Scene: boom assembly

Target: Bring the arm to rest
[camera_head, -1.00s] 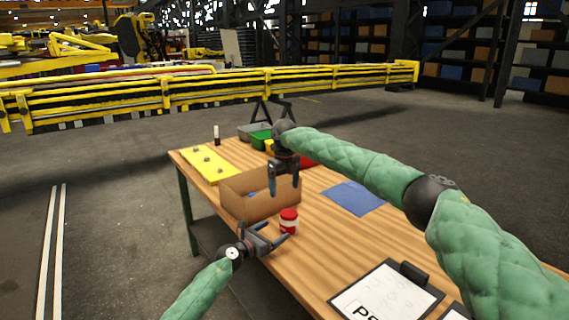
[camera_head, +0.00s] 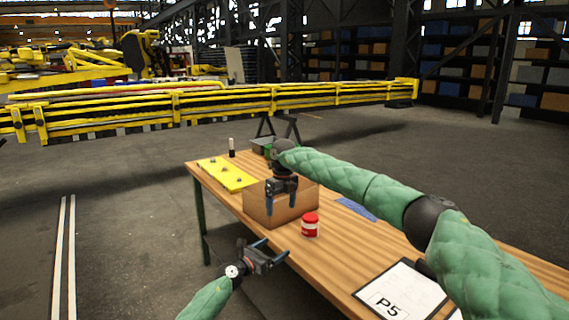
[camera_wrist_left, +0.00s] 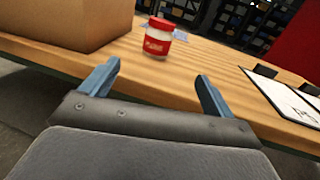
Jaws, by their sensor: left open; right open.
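My left gripper (camera_head: 270,250) is open and empty, just off the near edge of the wooden table (camera_head: 335,262). Its two blue-grey fingers also show in the left wrist view (camera_wrist_left: 158,85), spread apart with nothing between them. My right gripper (camera_head: 283,204) is open, fingers pointing down, in front of or over the cardboard box (camera_head: 296,206); I cannot tell which. My right arm reaches across the table from the right and hides part of it.
A red-and-white jar (camera_head: 310,225) stands on the table, beyond my left gripper. A yellow board (camera_head: 226,174), a dark bottle with a white cap (camera_head: 231,148), a blue mat (camera_head: 356,208) and a clipboard marked P5 (camera_head: 402,290) lie or stand on the table. Floor left of it is clear.

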